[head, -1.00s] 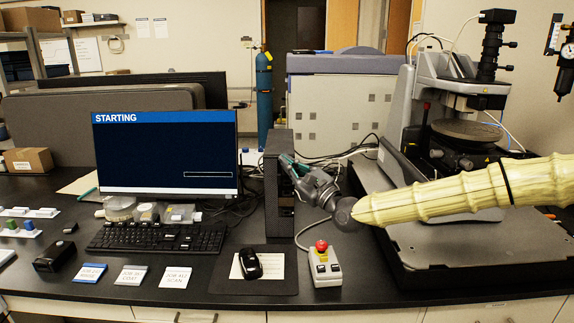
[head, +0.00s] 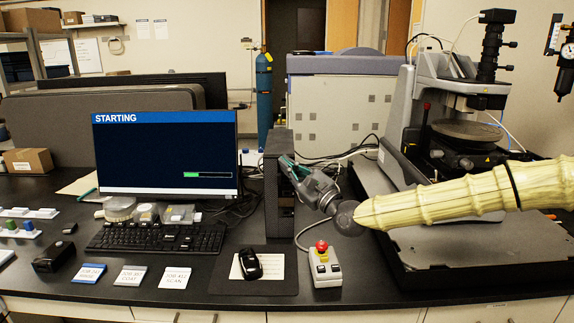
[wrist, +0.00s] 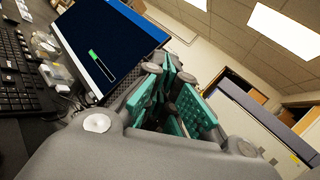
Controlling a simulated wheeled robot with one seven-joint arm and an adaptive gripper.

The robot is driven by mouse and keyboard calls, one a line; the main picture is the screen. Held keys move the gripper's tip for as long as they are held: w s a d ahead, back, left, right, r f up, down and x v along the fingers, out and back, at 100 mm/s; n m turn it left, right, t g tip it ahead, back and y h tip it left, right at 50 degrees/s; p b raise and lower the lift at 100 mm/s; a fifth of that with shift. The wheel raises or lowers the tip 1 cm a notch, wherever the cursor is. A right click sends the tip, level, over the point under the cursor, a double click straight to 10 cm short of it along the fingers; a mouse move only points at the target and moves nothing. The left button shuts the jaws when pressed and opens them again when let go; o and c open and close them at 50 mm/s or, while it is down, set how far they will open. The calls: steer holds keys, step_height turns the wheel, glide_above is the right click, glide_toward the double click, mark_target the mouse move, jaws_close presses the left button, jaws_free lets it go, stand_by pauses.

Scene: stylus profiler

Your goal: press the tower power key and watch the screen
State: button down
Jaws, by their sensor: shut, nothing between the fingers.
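The monitor (head: 150,150) stands at the left of the bench and reads STARTING, with a green progress bar partly filled. It also shows tilted in the wrist view (wrist: 105,40). The black computer tower (head: 279,225) stands right of the monitor. My gripper (head: 287,162) is at the tower's upper front, its teal-padded fingers shut and empty. In the wrist view my gripper (wrist: 168,68) has its fingertips together. The power key is hidden behind the gripper; I cannot tell whether the fingers touch it.
A keyboard (head: 157,238) and a mouse (head: 250,264) lie in front. A control box with a red button (head: 323,264) sits right of the mouse mat. The profiler stage (head: 466,131) stands at the right, behind my arm.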

steer(key=s, duration=0.5)
stand_by(0.6)
steer(key=shift+a, duration=0.1)
stand_by(0.4)
